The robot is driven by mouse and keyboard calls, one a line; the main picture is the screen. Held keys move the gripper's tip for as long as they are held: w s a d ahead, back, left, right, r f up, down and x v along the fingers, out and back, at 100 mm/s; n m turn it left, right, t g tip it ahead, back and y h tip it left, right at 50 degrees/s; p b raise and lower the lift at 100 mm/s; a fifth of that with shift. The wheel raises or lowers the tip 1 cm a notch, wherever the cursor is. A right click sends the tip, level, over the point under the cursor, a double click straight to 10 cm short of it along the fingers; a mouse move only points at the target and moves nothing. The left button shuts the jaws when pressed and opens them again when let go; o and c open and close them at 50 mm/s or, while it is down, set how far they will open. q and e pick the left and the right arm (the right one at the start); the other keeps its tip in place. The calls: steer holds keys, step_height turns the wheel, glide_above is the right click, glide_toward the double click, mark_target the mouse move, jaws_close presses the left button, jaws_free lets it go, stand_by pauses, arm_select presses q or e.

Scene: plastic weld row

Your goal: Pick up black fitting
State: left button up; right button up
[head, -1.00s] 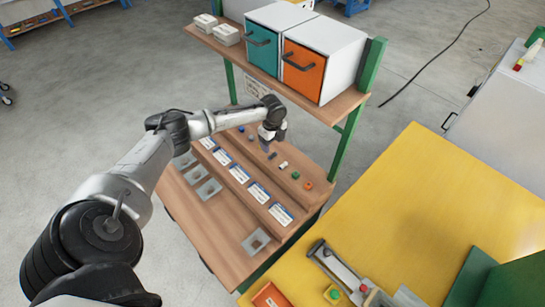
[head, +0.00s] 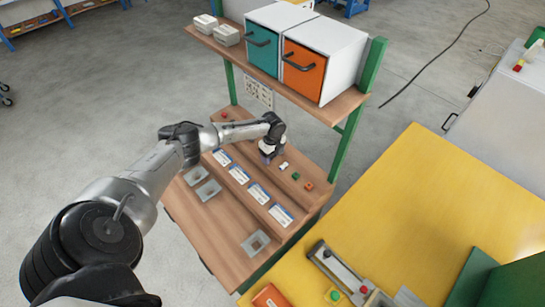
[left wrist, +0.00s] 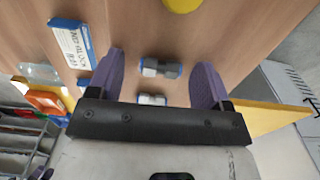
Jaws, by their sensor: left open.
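My left gripper (head: 267,158) is over the row of small fittings on the wooden bench and hides part of that row in the head view. In the left wrist view its purple fingers (left wrist: 160,62) are open and spread apart. My right gripper is not in view.
A white fitting (head: 283,166), a green one (head: 295,176) and an orange-red one (head: 308,187) lie to the right in the row. Label cards (head: 258,193) and grey square plates (head: 256,242) lie in front. A shelf (head: 290,92) with teal and orange drawers stands behind.

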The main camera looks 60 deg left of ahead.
arm_select(q)
steer(key=shift+c, duration=0.2)
steer(key=c, duration=1)
steer(key=shift+o, duration=0.2)
steer(key=shift+r, duration=0.1)
